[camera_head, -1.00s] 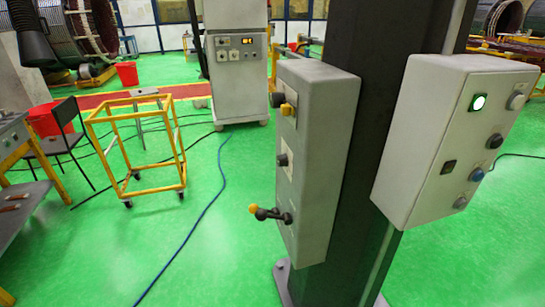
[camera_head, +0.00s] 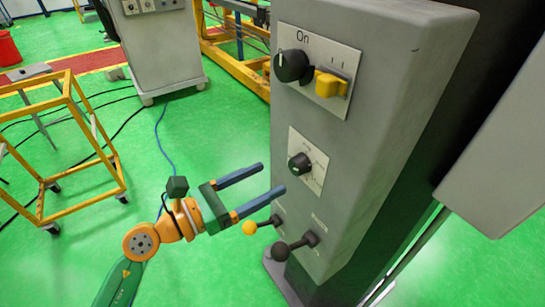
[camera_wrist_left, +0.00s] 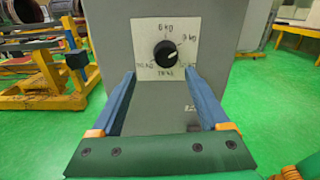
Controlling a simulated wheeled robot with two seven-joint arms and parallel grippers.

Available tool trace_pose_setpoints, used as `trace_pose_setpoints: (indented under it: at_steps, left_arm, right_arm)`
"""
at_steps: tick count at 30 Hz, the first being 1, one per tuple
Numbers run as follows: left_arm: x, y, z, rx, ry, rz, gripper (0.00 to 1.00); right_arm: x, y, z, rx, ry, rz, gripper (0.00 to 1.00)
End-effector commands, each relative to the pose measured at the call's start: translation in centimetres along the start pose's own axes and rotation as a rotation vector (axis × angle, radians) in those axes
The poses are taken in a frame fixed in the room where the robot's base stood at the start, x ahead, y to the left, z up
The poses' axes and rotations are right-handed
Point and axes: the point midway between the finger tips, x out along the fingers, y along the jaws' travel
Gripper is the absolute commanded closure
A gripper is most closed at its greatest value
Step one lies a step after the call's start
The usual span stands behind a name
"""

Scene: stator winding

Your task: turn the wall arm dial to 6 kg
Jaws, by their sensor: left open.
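The dial (camera_head: 300,164) is a black round knob on a white plate on the grey control box's side. In the left wrist view the dial (camera_wrist_left: 166,53) faces me, with 6 kg printed at the top and 9 kg at upper right. Its white mark appears to point right, towards upper right; the exact setting is unclear. My left gripper (camera_head: 273,179) is open and empty, its blue fingers pointing at the box just below and left of the dial. In the wrist view the fingertips (camera_wrist_left: 159,74) frame the dial's lower edge, apart from it. My right gripper is out of view.
Above the dial are a black On knob (camera_head: 292,65) and a yellow switch (camera_head: 331,84). A yellow frame cart (camera_head: 68,150) stands left; green floor is open between.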

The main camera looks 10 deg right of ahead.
Motion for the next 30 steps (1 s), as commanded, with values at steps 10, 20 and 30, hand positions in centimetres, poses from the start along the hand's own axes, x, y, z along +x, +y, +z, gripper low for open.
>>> trace_pose_setpoints:
  at_steps: [10,20,30]
  left_arm:
    - [5.8,0.0,0.2,-0.010,-0.003,0.000,0.21]
    - [6.0,0.0,0.1,-0.010,-0.002,0.002,0.43]
    - [6.0,0.0,0.1,-0.014,-0.002,0.001,1.00]
  right_arm:
    - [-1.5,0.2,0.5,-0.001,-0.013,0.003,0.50]
    - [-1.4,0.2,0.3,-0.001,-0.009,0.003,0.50]
    - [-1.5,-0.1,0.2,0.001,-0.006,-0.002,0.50]
